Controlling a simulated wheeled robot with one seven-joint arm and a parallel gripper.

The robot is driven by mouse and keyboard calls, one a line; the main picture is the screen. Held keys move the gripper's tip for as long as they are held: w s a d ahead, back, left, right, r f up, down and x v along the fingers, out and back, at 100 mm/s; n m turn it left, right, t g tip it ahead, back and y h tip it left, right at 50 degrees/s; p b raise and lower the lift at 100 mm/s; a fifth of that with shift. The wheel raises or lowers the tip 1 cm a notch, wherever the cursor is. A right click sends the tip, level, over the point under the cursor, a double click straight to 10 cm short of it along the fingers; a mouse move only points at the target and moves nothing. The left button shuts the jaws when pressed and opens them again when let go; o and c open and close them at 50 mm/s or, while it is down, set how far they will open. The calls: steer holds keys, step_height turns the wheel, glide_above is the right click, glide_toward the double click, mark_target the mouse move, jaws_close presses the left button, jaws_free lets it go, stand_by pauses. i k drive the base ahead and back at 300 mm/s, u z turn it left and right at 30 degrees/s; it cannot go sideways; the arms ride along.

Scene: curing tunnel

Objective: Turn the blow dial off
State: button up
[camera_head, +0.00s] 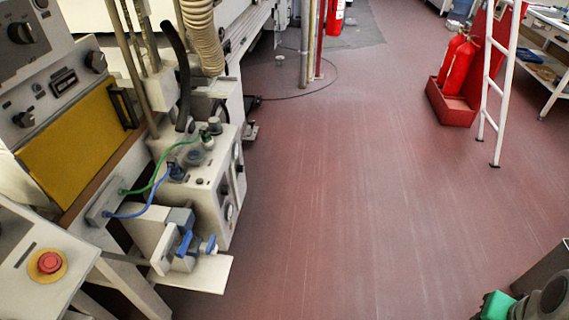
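A grey control panel (68,52) at the upper left carries several black dials. One large dial (20,32) is near the left edge, another dial (96,61) is at the panel's right side, and a smaller dial (24,118) is lower left. Labels are too small to read, so I cannot tell which is the blow dial or how it is set. More round dials (228,212) sit on the side of a white box unit (205,195), seen edge-on.
A red button (49,263) sits on a grey stand at lower left. Blue and green hoses cross the white unit. Red extinguishers (459,65) and a white ladder (492,80) stand right. The red floor (350,200) between is clear.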

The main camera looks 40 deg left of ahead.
mark_target(240, 168)
steer(key=i, duration=1.9)
steer(key=u, duration=4.05)
steer(key=i, duration=0.5)
